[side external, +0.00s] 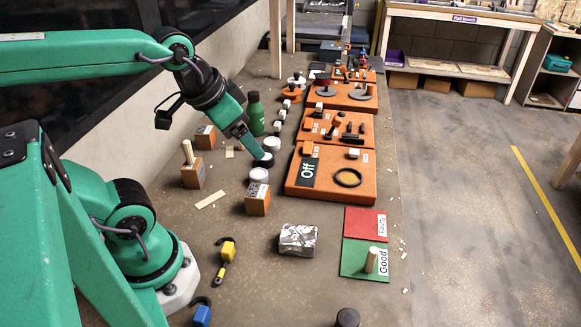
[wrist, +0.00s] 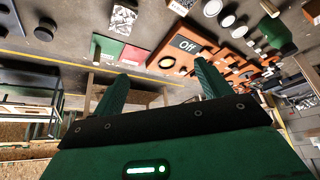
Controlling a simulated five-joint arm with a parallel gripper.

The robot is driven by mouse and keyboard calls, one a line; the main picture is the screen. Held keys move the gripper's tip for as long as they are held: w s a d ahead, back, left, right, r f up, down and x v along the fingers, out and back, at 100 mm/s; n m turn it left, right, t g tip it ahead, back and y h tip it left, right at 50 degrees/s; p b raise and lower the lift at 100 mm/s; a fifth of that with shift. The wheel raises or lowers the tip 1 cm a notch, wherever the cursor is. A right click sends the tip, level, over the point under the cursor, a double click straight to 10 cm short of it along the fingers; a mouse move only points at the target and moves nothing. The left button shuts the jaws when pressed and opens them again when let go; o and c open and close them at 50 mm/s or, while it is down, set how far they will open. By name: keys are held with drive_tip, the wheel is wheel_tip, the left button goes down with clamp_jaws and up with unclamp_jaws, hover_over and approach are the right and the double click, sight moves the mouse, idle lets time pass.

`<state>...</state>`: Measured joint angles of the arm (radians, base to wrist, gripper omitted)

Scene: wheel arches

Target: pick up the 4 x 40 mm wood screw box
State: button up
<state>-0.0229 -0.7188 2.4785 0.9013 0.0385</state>
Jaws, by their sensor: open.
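Several small orange-brown boxes with pale labels stand on the bench. One (side external: 257,199) is at the front centre, one (side external: 193,176) has a wooden peg on top, and one (side external: 205,138) stands farther back. The print is too small to tell which is the 4 x 40 mm wood screw box. A brown labelled box (wrist: 181,5) also shows at the top edge of the wrist view. My gripper (side external: 264,159) is low over the row of white round lids, behind the front box and apart from it. In the wrist view my gripper (wrist: 161,69) has its fingers spread, with nothing between them.
White round lids (side external: 259,175) and a green bottle (side external: 255,113) line the middle. Orange boards (side external: 331,185), one with an "Off" sign, lie to the right. A silver-patterned block (side external: 298,239) and red "Faulty" (side external: 364,222) and green "Good" (side external: 358,262) mats are in front.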

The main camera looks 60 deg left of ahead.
drive_tip(key=w+a+m+g+y, duration=0.1)
drive_tip(key=w+a+m+g, duration=0.1)
drive_tip(key=w+a, duration=0.6)
drive_tip(key=m+g+h, duration=0.1)
drive_tip(key=m+g, duration=0.2)
drive_tip(key=m, duration=0.2)
hover_over(204, 129)
drive_tip(key=f, duration=1.6)
drive_tip(key=shift+w+d+f, duration=0.1)
drive_tip(key=shift+d, duration=0.2)
drive_tip(key=shift+a+f, duration=0.1)
drive_tip(key=shift+a, duration=0.05)
drive_tip(key=shift+f, duration=1.3)
drive_tip(key=shift+f, duration=0.1)
drive_tip(key=shift+f, duration=2.5)
